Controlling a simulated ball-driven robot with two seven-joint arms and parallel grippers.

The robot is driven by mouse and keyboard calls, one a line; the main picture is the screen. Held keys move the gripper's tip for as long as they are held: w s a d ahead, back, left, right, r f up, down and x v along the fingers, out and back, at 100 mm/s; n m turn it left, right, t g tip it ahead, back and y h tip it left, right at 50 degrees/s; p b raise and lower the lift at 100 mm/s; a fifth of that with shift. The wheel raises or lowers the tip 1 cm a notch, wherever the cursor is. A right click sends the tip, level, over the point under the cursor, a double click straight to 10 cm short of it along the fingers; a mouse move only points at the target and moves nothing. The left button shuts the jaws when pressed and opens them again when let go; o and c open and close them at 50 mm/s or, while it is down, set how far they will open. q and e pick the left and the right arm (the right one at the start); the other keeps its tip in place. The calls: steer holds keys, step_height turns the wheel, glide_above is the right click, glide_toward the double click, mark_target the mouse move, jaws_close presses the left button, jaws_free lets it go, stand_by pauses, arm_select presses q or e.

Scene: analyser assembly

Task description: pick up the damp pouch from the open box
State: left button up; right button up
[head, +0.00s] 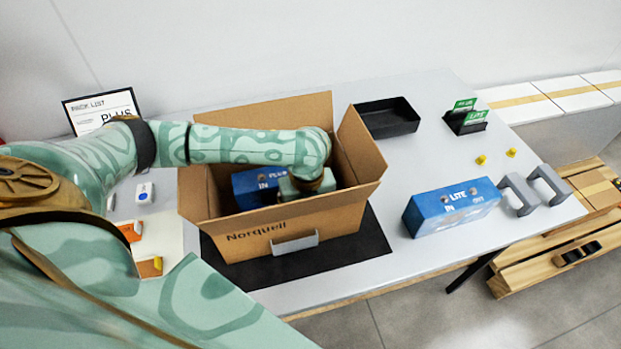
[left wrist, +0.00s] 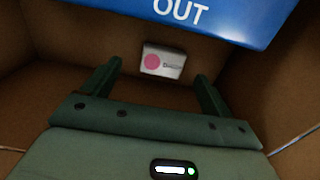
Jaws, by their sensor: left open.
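The open cardboard box (head: 270,240), marked Norquell, stands on a dark mat with its flaps up. My left arm reaches into it from above. The left gripper (left wrist: 159,70) is open inside the box, with its two fingers apart. A small whitish pouch (left wrist: 163,62) with a pink dot and small lettering lies beyond and between the fingertips, apparently untouched. In the head view the pouch is hidden by the box and my arm. A blue PLUS analyser (head: 255,184) sits in the box; its OUT side (left wrist: 215,15) hangs close above the pouch in the left wrist view.
A blue LITE unit (head: 450,207) and grey handles (head: 525,192) stand at the right. A pack list sign (head: 103,108) and small packets (head: 144,193) are left.

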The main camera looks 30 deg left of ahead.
arm_select(q)
steer(key=f, duration=0.1)
steer(key=f+b, duration=0.1)
steer(key=f, duration=0.1)
steer(key=f+b, duration=0.1)
steer(key=shift+w+f, duration=0.35)
steer(key=shift+r, duration=0.15)
steer(key=shift+c, duration=0.9)
steer(key=c, duration=0.9)
